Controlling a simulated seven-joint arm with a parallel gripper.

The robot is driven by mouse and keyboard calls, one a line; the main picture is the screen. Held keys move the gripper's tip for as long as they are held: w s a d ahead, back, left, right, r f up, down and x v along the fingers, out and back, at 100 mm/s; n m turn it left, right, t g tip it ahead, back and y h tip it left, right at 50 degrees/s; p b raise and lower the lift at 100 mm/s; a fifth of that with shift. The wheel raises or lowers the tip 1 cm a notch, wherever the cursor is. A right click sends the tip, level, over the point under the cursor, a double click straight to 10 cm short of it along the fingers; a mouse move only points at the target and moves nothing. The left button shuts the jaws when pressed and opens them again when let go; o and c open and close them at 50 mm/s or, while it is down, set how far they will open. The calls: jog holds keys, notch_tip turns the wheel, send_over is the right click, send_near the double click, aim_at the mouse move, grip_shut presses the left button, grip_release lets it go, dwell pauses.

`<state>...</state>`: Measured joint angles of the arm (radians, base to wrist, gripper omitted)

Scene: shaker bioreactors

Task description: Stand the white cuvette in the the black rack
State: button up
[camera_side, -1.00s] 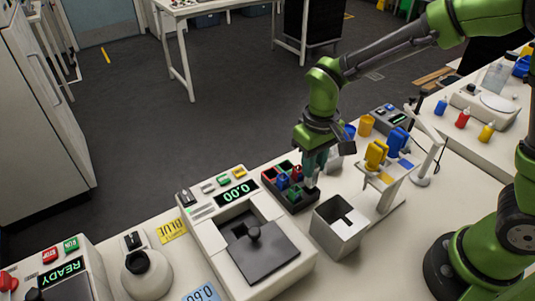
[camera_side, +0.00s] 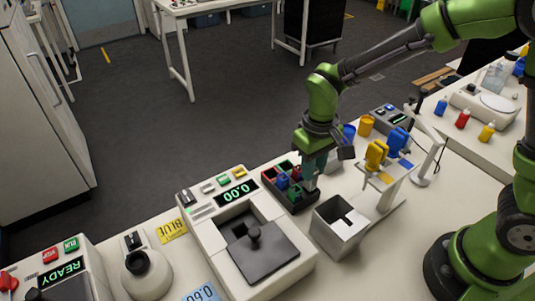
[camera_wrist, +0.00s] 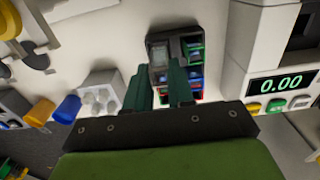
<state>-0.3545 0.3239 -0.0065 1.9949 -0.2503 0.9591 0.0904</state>
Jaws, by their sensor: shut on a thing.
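The black rack (camera_side: 303,207) sits on the bench at the middle, with blue and red items in some compartments. It also shows in the wrist view (camera_wrist: 152,41). My gripper (camera_side: 311,172) is right over the near right part of the rack, pointing down. The white cuvette (camera_side: 311,185) is a small pale piece below its fingers. In the wrist view my gripper's (camera_wrist: 161,66) two green fingers are shut on the pale cuvette (camera_wrist: 163,53), over the rack's corner compartment. I cannot tell whether the cuvette's bottom touches the compartment floor.
A device with a 0.00 display (camera_side: 250,235) stands to the left. A white stand with yellow and blue parts (camera_side: 385,180) is beyond the bin. The bench behind the rack is narrow.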

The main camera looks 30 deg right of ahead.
jog(key=shift+f, duration=1.05)
dwell(0.6)
jog(key=shift+f, duration=0.7)
jog(key=o, duration=0.9)
jog(key=shift+c, duration=0.2)
notch_tip(320, 180, up, 7)
dwell(0.4)
